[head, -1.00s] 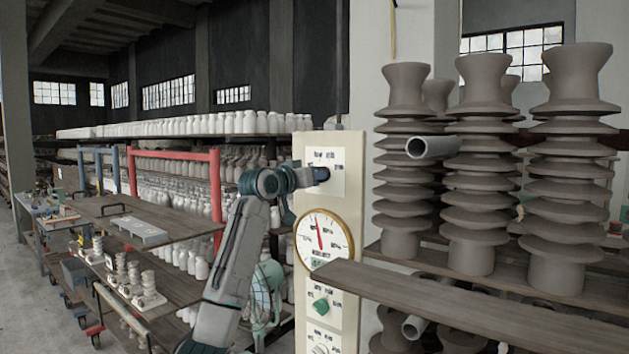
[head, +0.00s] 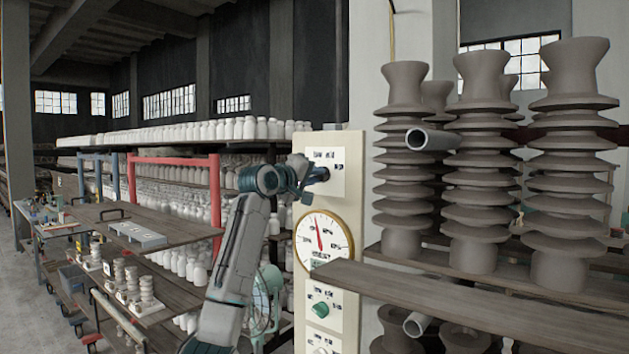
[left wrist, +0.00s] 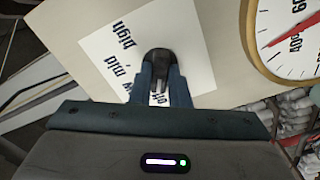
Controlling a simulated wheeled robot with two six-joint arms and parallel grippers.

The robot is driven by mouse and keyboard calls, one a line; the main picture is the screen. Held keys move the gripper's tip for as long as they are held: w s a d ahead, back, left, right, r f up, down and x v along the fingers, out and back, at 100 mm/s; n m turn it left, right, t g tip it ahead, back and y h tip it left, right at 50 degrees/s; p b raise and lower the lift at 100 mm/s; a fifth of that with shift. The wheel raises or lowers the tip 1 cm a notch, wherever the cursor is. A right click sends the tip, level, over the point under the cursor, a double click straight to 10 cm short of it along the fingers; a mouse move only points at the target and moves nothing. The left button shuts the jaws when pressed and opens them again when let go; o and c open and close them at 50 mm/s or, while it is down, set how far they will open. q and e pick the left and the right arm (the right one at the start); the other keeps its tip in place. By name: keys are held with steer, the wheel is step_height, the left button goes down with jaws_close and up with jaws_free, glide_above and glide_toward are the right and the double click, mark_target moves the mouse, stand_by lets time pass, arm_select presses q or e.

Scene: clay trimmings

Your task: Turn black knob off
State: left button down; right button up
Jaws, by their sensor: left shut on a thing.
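The black knob (left wrist: 160,58) sits on a white label plate (left wrist: 112,62) marked off, low, mid and high, at the top of a cream control panel (head: 331,205). In the left wrist view my left gripper (left wrist: 163,72) has its fingers on both sides of the knob, shut on it. The knob lies near the off and low marks, but its exact setting is hard to read. In the head view the left gripper (head: 311,177) reaches the panel's top plate and partly hides the knob. My right gripper is not in view.
Below on the panel are a round dial gauge (head: 322,240) with a red needle and a green knob (head: 320,309). A wooden plank (head: 440,300) juts out at right, near stacked grey insulators (head: 474,160). Shelves of white jars (head: 200,131) stand behind.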

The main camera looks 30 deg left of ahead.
arm_select(q)
steer(key=shift+w+f+n, duration=0.1)
steer(key=shift+f+n, duration=0.1)
steer(key=shift+n, duration=0.3)
steer(key=c, duration=1.4)
jaws_free()
steer(key=shift+r, duration=0.1)
steer(key=shift+b, duration=0.3)
steer(key=s+b, duration=0.2)
steer(key=s, duration=0.1)
steer(key=s+b, duration=0.1)
steer(key=s, duration=0.3)
steer(key=s+b, duration=0.2)
steer(key=s, duration=0.2)
steer(key=shift+a+b, duration=0.35)
